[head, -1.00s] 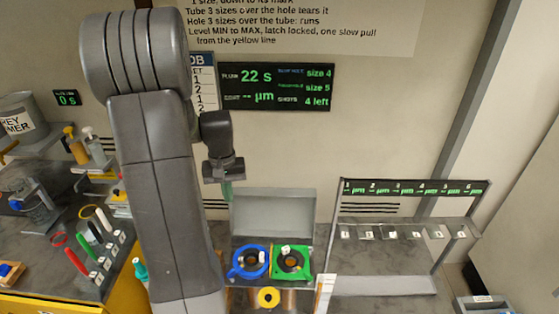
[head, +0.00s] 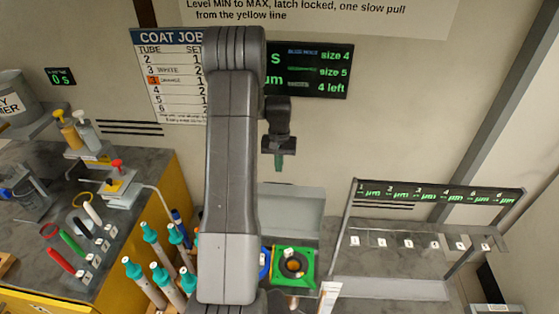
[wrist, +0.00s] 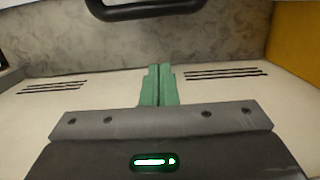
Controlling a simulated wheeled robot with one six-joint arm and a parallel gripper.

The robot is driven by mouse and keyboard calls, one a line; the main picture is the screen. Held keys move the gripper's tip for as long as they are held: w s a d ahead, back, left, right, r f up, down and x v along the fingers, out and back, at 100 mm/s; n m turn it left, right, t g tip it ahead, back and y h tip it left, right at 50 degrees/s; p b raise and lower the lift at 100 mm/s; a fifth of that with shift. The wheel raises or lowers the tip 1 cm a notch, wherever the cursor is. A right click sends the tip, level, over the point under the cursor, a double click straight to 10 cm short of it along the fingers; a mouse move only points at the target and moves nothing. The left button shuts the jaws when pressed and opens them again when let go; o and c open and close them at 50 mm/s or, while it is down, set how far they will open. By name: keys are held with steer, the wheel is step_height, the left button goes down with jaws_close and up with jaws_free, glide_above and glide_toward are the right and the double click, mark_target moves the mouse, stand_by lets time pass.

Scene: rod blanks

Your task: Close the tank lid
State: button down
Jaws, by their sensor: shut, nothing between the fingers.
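The tank lid appears to be the pale grey panel (head: 295,212) standing upright behind a green ring fitting (head: 310,268) in the head view. A blue ring fitting (head: 265,263) is mostly hidden by my arm. My gripper (head: 279,163) hangs above the panel, apart from it, with its green fingertips pointing down. In the wrist view the green fingers (wrist: 158,85) are together with nothing between them. The tank body below the rings is largely hidden by my arm and the frame edge.
A slotted rack (head: 400,245) stands to the right. The left bench (head: 130,240) holds coloured rings and pump bottles. In the wrist view a dark bar (wrist: 145,12) crosses the top; I cannot tell what it is.

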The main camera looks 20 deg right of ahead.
steer(key=s, duration=0.1)
steer(key=s+a+f, duration=0.1)
steer(key=s, duration=0.1)
steer(key=shift+s+a+f, duration=0.3)
steer(key=shift+a+f, duration=0.05)
steer(key=shift+a, duration=0.05)
